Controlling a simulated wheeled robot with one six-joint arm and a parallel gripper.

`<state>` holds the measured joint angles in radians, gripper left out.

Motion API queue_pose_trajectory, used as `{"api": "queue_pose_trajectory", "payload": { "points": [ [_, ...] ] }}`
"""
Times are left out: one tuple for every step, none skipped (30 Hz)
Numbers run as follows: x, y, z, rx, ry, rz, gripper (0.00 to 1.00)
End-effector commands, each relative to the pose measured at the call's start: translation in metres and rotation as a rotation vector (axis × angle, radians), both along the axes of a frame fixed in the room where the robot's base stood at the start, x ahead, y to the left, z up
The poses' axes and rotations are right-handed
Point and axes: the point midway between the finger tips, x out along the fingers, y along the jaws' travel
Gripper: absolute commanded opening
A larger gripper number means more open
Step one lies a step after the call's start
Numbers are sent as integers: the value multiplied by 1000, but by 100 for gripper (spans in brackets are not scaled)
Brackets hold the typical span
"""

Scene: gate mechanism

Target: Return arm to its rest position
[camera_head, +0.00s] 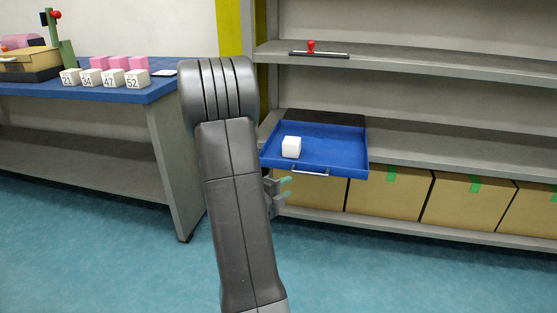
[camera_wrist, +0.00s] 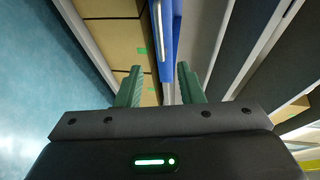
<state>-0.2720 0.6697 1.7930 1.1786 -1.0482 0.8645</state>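My arm stands in the middle of the head view, bent over at its top joint. My gripper (camera_head: 284,187) shows partly behind the arm, just below and in front of the blue drawer tray (camera_head: 335,152). In the wrist view my gripper (camera_wrist: 160,88) has its two green fingers apart with nothing between them at the tips. The edge of the blue tray (camera_wrist: 166,40) lies beyond the fingers. The tray is pulled out from the shelf and holds one white cube (camera_head: 291,147). Its handle (camera_head: 310,171) is on the front and apart from my gripper in the head view.
Cardboard boxes (camera_head: 390,192) with green tape fill the bottom shelf. A red-knobbed item (camera_head: 311,47) is on the upper shelf. A blue-topped table (camera_head: 100,93) at the left holds numbered white cubes (camera_head: 103,79) and pink blocks (camera_head: 125,62). The teal floor in front is clear.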

Motion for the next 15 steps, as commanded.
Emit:
{"api": "queue_pose_trajectory", "payload": {
  "points": [
    [4, -4, -2, 0, -1, -2, 34],
    [6, -6, -3, 0, -1, -2, 34],
    [11, -10, -4, 0, 0, -3, 34],
    [15, -13, -5, 0, 0, -3, 34],
    [18, -16, -7, 0, 0, -3, 34],
    [24, -21, -8, 0, 0, -4, 34],
    [29, -25, -10, 0, 0, -4, 34],
    [34, -29, -11, -1, 0, -3, 34],
    [40, -34, -12, -1, -1, -4, 34],
    [45, -37, -13, 1, -1, -4, 34],
    [49, -41, -14, 1, -1, -4, 34],
    [55, -46, -16, 1, -1, -4, 34],
    [60, -50, -17, 0, 0, -3, 34],
    [64, -53, -18, 0, -1, -3, 34],
    [70, -58, -19, -1, -1, -4, 34]
  ]
}}
